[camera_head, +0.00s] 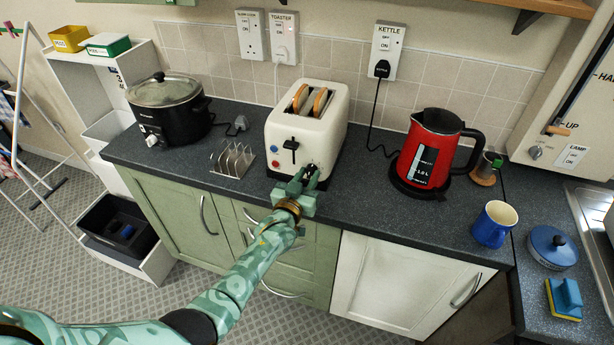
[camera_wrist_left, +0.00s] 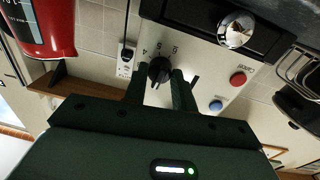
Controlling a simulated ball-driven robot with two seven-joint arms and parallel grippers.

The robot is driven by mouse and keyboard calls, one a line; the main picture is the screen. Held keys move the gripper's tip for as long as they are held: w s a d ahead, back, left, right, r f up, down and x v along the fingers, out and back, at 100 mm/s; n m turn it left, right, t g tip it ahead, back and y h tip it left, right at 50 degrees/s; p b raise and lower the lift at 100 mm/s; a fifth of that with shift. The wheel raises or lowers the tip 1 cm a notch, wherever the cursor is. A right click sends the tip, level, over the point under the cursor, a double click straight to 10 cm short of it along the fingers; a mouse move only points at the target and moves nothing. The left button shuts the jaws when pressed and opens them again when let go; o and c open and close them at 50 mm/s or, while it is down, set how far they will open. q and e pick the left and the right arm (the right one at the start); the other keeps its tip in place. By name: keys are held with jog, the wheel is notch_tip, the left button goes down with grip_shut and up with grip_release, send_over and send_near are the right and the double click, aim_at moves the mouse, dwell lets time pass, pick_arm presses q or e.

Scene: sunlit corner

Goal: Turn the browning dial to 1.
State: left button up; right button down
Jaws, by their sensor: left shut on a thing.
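The cream toaster (camera_head: 305,115) stands on the dark worktop with two slices of bread in its slots. My left gripper (camera_head: 306,175) is at the lower right of the toaster's front. In the wrist view its two fingers (camera_wrist_left: 159,88) are on either side of the dial, shut on it. The gripper partly hides the dial in the head view. My right gripper is not in view.
A red kettle (camera_head: 428,150) stands right of the toaster. A toast rack (camera_head: 232,160) and black slow cooker (camera_head: 168,108) stand to the left. A blue mug (camera_head: 493,225) is near the right front edge. The front face also has a lever, a red button (camera_wrist_left: 237,79) and a blue button (camera_wrist_left: 215,105).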

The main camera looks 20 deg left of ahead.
pick_arm(q)
jog(key=shift+f+n, duration=0.15)
jog(key=shift+n, duration=0.55)
jog(key=o, duration=1)
jog(key=shift+s, duration=0.1)
jog(key=shift+s, duration=0.25)
jog(key=s+p, duration=0.1)
jog(key=s, duration=0.4)
jog(key=s+a+p, duration=0.1)
jog(key=s, duration=0.4)
jog(key=s+p, duration=0.1)
jog(key=s, duration=0.4)
jog(key=shift+s+a+f, duration=0.1)
jog(key=shift+s+a, duration=0.1)
jog(key=shift+s, duration=0.1)
